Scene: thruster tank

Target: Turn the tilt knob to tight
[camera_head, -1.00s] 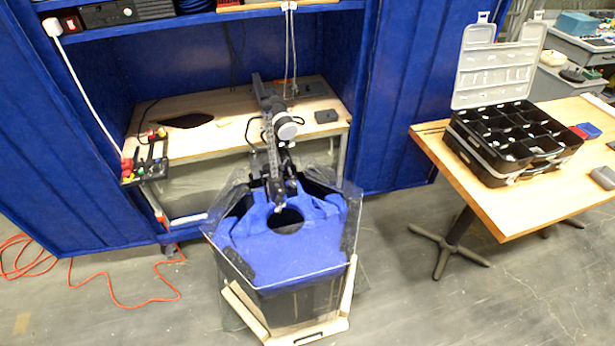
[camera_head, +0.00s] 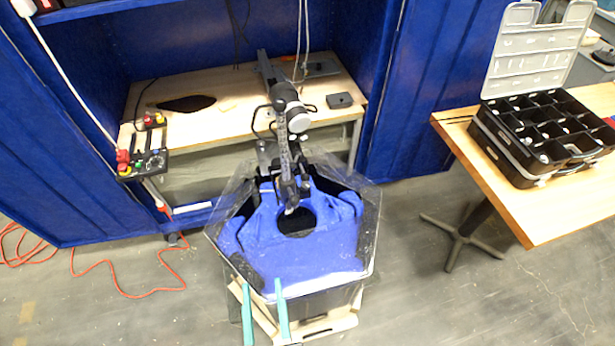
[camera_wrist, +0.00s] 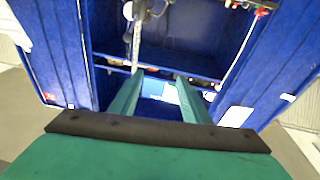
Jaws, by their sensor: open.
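A thruster rig with a dark, jointed metal arm (camera_head: 283,150) stands over a clear-walled tank (camera_head: 372,225) lined with blue. A round white-faced knob (camera_head: 298,117) sits on the side of the rig, near the top of its upright arm; it looks like the tilt knob, but its setting is too small to read. My gripper (camera_head: 263,283) shows two teal fingers at the tank's front edge, apart and empty, well short of the knob. In the wrist view my gripper (camera_wrist: 159,75) is spread with nothing between the fingers. Part of the rig's arm (camera_wrist: 136,40) shows beyond them.
A wooden bench (camera_head: 225,125) in the blue cabinet holds a control box (camera_head: 148,160) and a small grey box (camera_head: 340,100). At right, a table (camera_head: 505,205) carries an open black organizer case (camera_head: 500,150). An orange cable (camera_head: 125,290) lies on the left floor.

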